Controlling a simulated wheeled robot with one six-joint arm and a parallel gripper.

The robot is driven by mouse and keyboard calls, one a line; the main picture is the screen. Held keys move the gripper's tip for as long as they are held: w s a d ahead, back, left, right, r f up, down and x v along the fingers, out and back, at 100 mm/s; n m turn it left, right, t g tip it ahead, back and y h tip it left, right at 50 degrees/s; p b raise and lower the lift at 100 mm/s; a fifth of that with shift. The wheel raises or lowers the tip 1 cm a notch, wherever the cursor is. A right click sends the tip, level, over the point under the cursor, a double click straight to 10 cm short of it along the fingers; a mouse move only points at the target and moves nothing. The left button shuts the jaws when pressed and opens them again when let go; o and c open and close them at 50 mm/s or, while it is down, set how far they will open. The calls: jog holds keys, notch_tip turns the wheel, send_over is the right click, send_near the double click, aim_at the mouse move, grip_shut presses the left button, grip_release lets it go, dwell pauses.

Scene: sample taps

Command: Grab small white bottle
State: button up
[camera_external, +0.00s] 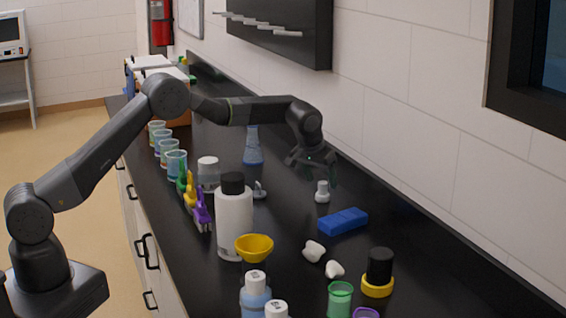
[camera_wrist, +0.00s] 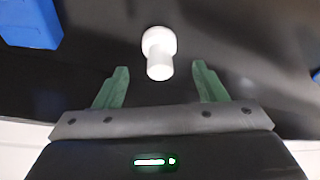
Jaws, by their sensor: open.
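A small white bottle (camera_external: 322,192) stands upright on the black bench, near the wall side. In the wrist view the white bottle (camera_wrist: 158,52) is just beyond the fingertips and roughly centred between them. My gripper (camera_external: 314,170) is above and close to the bottle in the external view. The exact height gap between fingers and bottle is hard to tell.
A blue block (camera_external: 343,221) lies near the bottle. A large white bottle with black cap (camera_external: 234,215), a yellow bowl (camera_external: 254,246), white pieces (camera_external: 314,250) and a blue flask (camera_external: 252,146) stand around. A dark wall rack (camera_external: 280,30) hangs behind the bench.

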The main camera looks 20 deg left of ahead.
aim_at(322, 183)
jog(key=shift+p+x, duration=0.55)
jog(key=shift+x, duration=1.6)
jog(key=shift+s, duration=0.1)
jog(key=c, duration=1.1)
jog(key=shift+r, duration=0.1)
